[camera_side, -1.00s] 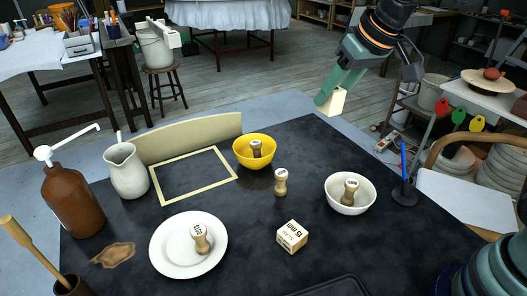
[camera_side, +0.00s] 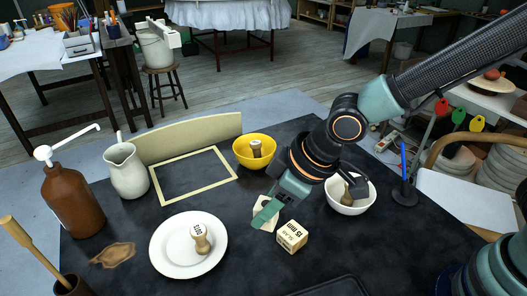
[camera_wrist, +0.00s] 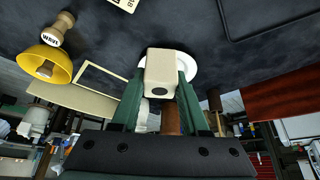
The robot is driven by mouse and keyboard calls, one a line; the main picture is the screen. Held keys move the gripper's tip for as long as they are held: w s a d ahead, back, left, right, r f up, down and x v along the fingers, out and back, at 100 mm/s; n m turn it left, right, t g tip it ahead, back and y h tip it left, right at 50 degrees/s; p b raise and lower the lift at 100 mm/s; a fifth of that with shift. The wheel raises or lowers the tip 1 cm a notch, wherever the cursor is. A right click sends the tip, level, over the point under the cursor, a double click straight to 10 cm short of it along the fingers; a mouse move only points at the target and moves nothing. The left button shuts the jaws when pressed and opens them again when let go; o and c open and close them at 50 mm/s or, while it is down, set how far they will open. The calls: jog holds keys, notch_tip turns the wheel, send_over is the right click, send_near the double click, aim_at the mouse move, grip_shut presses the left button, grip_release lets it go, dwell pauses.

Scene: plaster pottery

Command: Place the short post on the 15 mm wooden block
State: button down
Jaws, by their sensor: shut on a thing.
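The short post is a cream block with a dark round hole in its end; it shows in the side view (camera_side: 259,208) and in the wrist view (camera_wrist: 160,72). My gripper (camera_side: 264,214) is shut on it, with one green finger on each side in the wrist view (camera_wrist: 158,78). The 15 mm wooden block (camera_side: 292,236) lies on the dark table, just right of and nearer than the post in the side view. Its labelled edge shows at the top of the wrist view (camera_wrist: 124,3). The post's height above the table is hard to tell.
A white plate (camera_side: 165,258) with a stamp is left of my gripper. A loose stamp (camera_wrist: 58,28) is hidden behind my gripper in the side view. A dark tray (camera_side: 335,288) is in front.

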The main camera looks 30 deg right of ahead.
notch_tip(320, 180, down, 12)
jog(key=shift+f, duration=0.25)
dwell(0.4)
jog(key=shift+f, duration=0.1)
jog(key=shift+c, duration=2.1)
grip_release()
